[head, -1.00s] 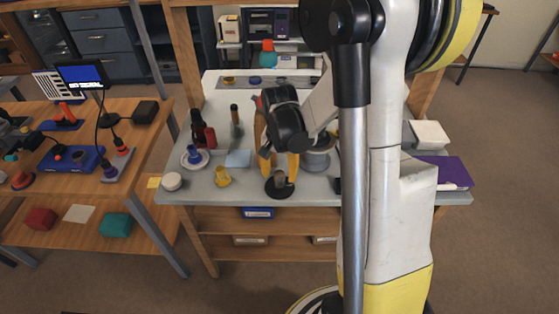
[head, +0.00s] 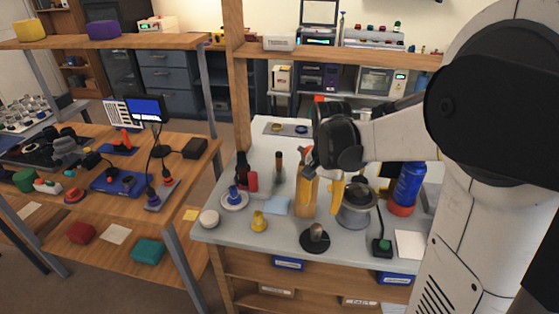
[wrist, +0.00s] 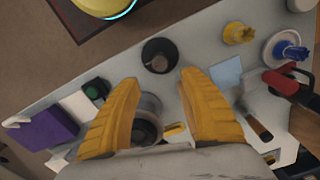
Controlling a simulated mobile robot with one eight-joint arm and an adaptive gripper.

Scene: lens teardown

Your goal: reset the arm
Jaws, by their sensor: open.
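My gripper (head: 320,203) hangs over the grey worktable (head: 215,232), with its yellow fingers pointing down. In the wrist view my gripper (wrist: 160,82) has its two yellow fingers wide apart, with nothing held between them. A round black stand with a short grey post (head: 315,238) is on the table near the fingertips; it also shows in the wrist view (wrist: 160,56), just beyond the gap. A grey pot (head: 356,208) stands to the right of the fingers in the head view, and lies partly behind the gap in the wrist view.
Around the gripper stand a yellow piece (head: 259,222), a blue piece on a white dish (head: 235,199), a light blue sheet (head: 277,205), a blue and red bottle (head: 407,188) and a black box with a green button (head: 382,247). A wooden bench (head: 190,165) is at left.

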